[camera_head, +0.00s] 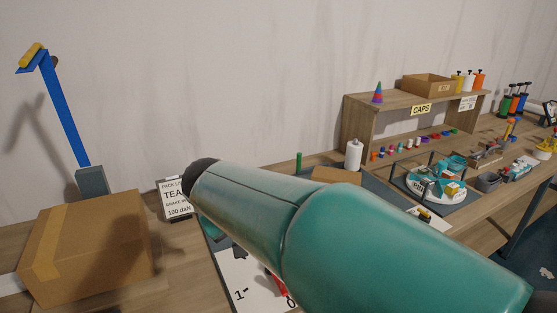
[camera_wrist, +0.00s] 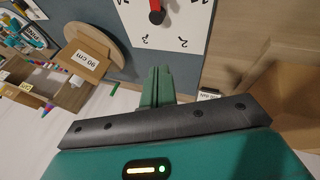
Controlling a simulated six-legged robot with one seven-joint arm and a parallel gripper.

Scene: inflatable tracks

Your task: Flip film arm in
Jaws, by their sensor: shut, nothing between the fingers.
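A blue arm (camera_head: 62,110) with a yellow end piece (camera_head: 31,55) rises from a grey block (camera_head: 92,183) behind a cardboard box at the left; I take it to be the film arm. It stands steep and leans to the left, its top bent over. It is not clearly visible in the wrist view. My gripper (camera_wrist: 157,84) shows in the wrist view, its green fingers together and empty, pointing toward a white dial board (camera_wrist: 187,35). In the head view my teal arm hides the gripper, and the blue arm stands well to its left.
The cardboard box (camera_head: 85,245) fills the front left. A small sign (camera_head: 174,200) stands beside it. The dial board carries a red pointer (camera_wrist: 156,14). A wooden shelf (camera_head: 420,108) with small coloured parts and trays lies right. Open air separates my arm from the blue arm.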

